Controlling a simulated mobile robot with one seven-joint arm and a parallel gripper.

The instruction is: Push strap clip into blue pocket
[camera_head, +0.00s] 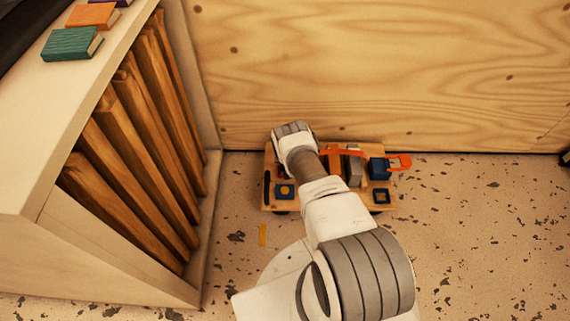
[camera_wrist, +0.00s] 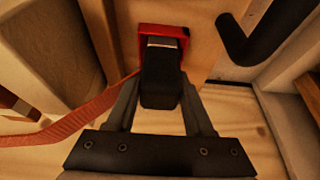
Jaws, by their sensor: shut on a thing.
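My gripper (camera_wrist: 162,92) is shut on a dark block-shaped piece, which I take to be the strap clip (camera_wrist: 162,82). A red frame (camera_wrist: 183,30) surrounds or touches its far end; I cannot tell which. The red-orange strap (camera_wrist: 85,115) runs from behind the left finger to the lower left. In the head view the strap (camera_head: 345,153) crosses the back of a wooden board (camera_head: 268,203). My arm hides the gripper and clip there.
A slatted wooden cabinet (camera_head: 150,110) stands left, with books (camera_head: 72,43) on top. A plywood wall (camera_head: 400,70) rises behind.

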